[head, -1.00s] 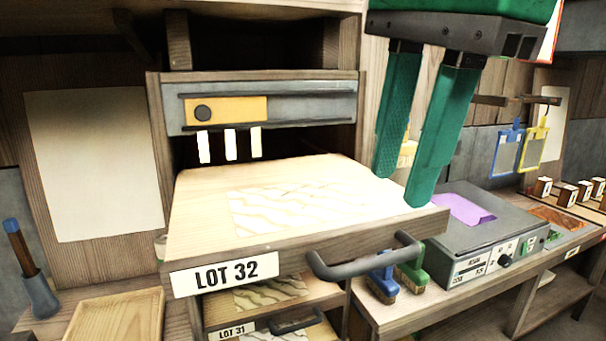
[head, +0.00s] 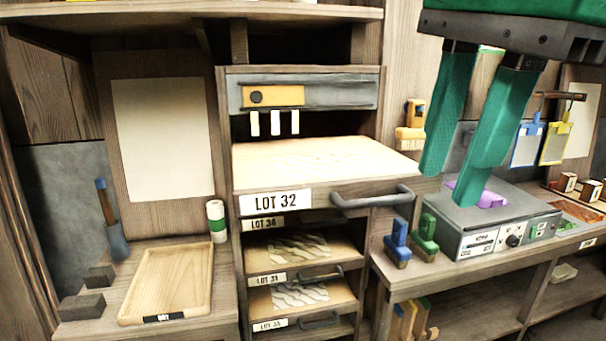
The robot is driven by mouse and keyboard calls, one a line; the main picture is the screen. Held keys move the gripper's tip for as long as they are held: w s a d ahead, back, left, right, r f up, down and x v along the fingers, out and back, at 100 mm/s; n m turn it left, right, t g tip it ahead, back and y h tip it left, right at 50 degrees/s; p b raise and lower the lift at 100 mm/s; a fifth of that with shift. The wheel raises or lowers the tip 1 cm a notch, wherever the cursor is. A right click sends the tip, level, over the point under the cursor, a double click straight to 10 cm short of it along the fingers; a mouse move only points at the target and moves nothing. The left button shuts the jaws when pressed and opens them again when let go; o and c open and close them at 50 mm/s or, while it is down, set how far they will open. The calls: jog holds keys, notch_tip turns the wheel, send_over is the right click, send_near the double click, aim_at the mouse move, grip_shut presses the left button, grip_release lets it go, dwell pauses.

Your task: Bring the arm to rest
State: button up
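My gripper (head: 450,190) hangs in the upper right of the head view. Its two green fingers point down and stand apart with a clear gap, and nothing shows between them. The fingers are in front of the shelf unit's right side and the grey control box (head: 500,222). The wooden drawer labelled LOT 32 (head: 300,168) is at the left of the fingers, its grey handle (head: 372,198) apart from them.
Lower drawers (head: 300,292) with wavy patterns sit below. A wooden tray (head: 133,312) and a white-green cylinder (head: 216,220) are on the left bench. Blue (head: 397,243) and green (head: 425,235) brushes stand beside the control box. Yellow and blue tags (head: 556,143) hang at the right.

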jog(key=w+d+f+n+g+h, duration=0.15)
jog(key=w+d+f, duration=0.25)
jog(key=d+f, duration=0.4)
jog(key=w+d+f+n+y, duration=0.15)
jog(key=w+d+f, duration=0.25)
jog(key=d+f, duration=0.45)
jog(key=s+d+f+n, duration=0.2)
jog(key=s+d+f, duration=0.2)
jog(key=f, duration=0.5)
jog(key=s+d+f+n, duration=0.3)
jog(key=d+f, duration=0.3)
jog(key=f, duration=0.3)
jog(key=shift+s+d+n+g, duration=0.3)
jog(key=shift+s+d+g, duration=0.05)
jog(key=shift+s, duration=0.45)
jog(key=shift+w, duration=0.15)
jog(key=shift+w+f, duration=0.2)
jog(key=shift+w, duration=0.3)
